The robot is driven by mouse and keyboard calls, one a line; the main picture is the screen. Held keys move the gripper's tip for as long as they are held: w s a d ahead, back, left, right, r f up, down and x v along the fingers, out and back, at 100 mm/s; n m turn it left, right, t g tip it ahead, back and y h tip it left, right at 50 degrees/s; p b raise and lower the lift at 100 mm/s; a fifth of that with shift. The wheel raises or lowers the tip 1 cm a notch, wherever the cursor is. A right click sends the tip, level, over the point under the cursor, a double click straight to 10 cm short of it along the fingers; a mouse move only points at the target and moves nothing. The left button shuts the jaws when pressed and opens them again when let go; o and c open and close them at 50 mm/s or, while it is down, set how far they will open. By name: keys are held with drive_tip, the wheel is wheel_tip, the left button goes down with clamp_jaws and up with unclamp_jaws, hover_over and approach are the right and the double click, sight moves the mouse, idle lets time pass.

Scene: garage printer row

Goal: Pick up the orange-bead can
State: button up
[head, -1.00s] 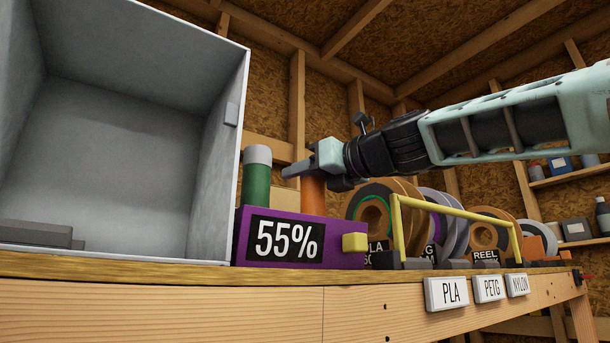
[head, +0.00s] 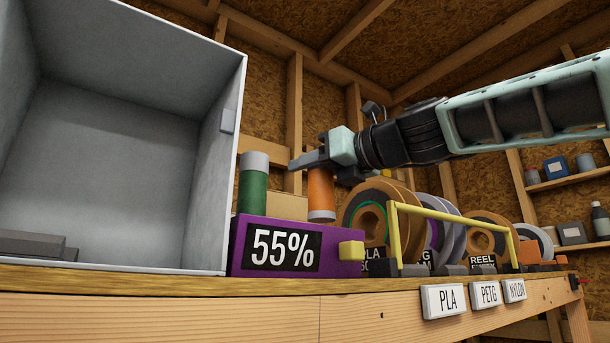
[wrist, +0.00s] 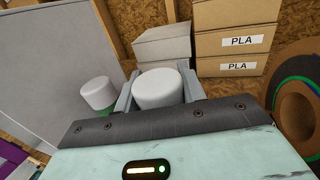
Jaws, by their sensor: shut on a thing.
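The orange can (head: 320,192) is held in my gripper (head: 312,164), with its lower end clear of the purple box top in the head view. My gripper is shut on it. In the wrist view its white lid (wrist: 160,88) sits between the two fingers, and its orange body is hidden there. A green can (head: 253,190) with a pale grey lid stands upright to the left, behind the purple box. Its white lid also shows in the wrist view (wrist: 97,93), apart from my gripper.
A purple box (head: 240,245) reading 55% stands on the wooden bench (head: 200,281). A large open grey enclosure (head: 120,130) is at left. Spools (head: 368,205) and a yellow frame (head: 394,232) stand right. Boxes marked PLA (wrist: 235,14) are behind.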

drive_tip(key=s+d+b, duration=0.9)
drive_tip(key=s+d, duration=0.1)
drive_tip(key=s, duration=0.5)
drive_tip(key=shift+s+d, duration=0.3)
idle(0.5)
drive_tip(key=shift+w+a, duration=0.1)
